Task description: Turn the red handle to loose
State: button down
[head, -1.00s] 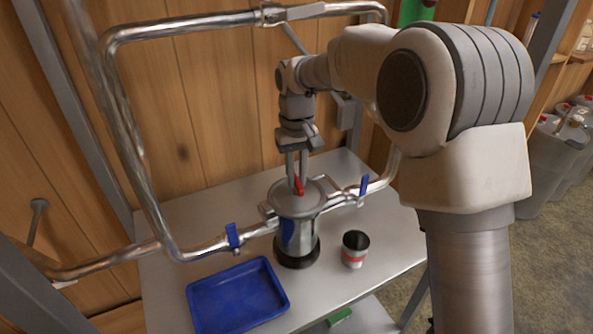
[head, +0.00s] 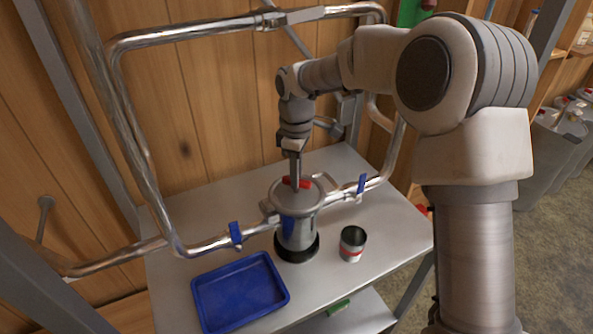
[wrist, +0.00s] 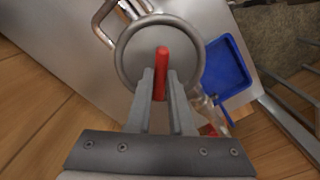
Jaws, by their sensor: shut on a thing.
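The red handle (head: 296,182) is a short bar on top of the round metal canister (head: 297,228), which stands on the metal table. In the head view the bar lies roughly left to right across the lid. My gripper (head: 295,184) points straight down from above with its fingers at the handle. In the wrist view the red handle (wrist: 161,74) shows between my two gripper fingers (wrist: 161,85), near the middle of the round lid (wrist: 133,62). My gripper is shut on the handle. The fingers hide part of it.
A blue tray (head: 285,300) lies in front of the canister, and a small cup (head: 352,244) stands to its right. Pipes with blue valve levers (head: 235,233) (head: 361,184) join the canister on both sides. The table's right side (head: 395,230) is clear.

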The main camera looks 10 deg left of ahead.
jog(key=n+p, duration=0.2)
jog(key=n, duration=0.3)
jog(key=shift+n, duration=0.3)
dwell(0.5)
jog(key=c, duration=0.8)
grip_release()
jog(key=shift+r, duration=0.1)
notch_tip(320, 180, up, 17)
jog(key=shift+r, duration=0.15)
